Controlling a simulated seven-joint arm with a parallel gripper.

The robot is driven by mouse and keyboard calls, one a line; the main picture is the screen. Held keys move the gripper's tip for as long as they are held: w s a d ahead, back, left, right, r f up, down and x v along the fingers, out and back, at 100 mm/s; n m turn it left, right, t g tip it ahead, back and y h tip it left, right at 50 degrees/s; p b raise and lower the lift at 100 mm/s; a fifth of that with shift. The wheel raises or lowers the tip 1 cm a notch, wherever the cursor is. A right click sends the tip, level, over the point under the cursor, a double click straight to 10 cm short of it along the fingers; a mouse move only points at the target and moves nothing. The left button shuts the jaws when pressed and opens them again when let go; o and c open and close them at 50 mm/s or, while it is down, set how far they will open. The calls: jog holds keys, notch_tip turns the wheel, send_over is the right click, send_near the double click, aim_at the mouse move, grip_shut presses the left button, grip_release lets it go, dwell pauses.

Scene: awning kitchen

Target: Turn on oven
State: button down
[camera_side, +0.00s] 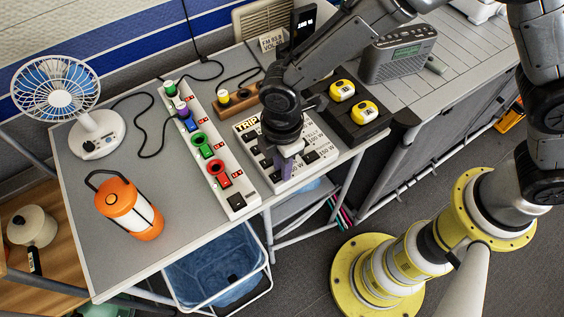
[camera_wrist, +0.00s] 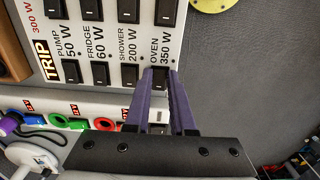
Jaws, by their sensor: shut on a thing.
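The white switch panel (camera_side: 329,160) lies on the grey table near its front edge, with several black rocker switches. In the wrist view, the panel (camera_wrist: 110,50) shows the labels TRIP, PUMP, FRIDGE, SHOWER and OVEN 350 W. The oven switch (camera_wrist: 160,80) is the black rocker beside the OVEN label, at the panel's edge. My gripper (camera_wrist: 160,73) has purple fingers, one on each side of the oven switch, and is shut on it. In the side view, my gripper (camera_side: 286,168) points down at the panel; my wrist and fingers hide the oven switch there.
A white power strip (camera_side: 220,170) with coloured plugs lies left of the panel. An orange lantern (camera_side: 128,207) and a white fan (camera_side: 95,133) stand further left. A black block with yellow devices (camera_side: 342,90) and a grey radio (camera_side: 397,56) are behind and right.

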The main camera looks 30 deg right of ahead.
jog(key=shift+a, duration=0.15)
jog(key=shift+a+h, duration=0.1)
jog(key=shift+h, duration=0.3)
jog(key=shift+a+r+h, duration=0.1)
jog(key=shift+a+h, duration=0.1)
jog(key=shift+h, duration=0.9)
jog(key=c, duration=1)
grip_release()
jog(key=shift+c, duration=0.2)
jog(key=shift+r, duration=0.1)
jog(key=v, duration=1.3)
jog(key=shift+r, duration=0.3)
